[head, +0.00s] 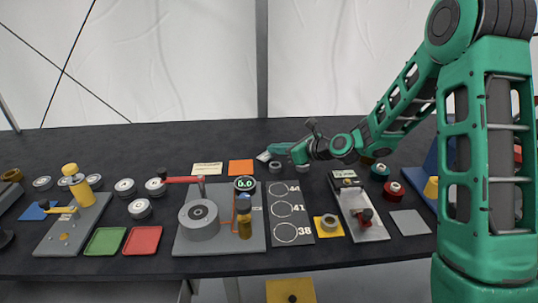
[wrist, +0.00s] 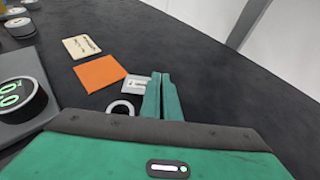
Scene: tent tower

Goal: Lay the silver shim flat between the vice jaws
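The silver shim (head: 264,156) is a small pale flat piece at the back of the table. It also shows in the wrist view (wrist: 136,84), just left of my fingertips, with the left finger partly in front of it. My gripper (head: 280,148) is low over the table beside the shim. In the wrist view its two green fingers (wrist: 161,76) are nearly together, with only a thin gap and nothing seen between them. A grey device with a red knob (head: 366,214) and a small display stands at right; it seems to be the vice. Its jaws are too small to make out.
A grey ring (wrist: 120,107) and an orange card (wrist: 100,73) lie close by my fingers. A board with white circles (head: 291,233) and a plate with a large grey cylinder (head: 199,221) stand nearer the front. The back table strip is fairly clear.

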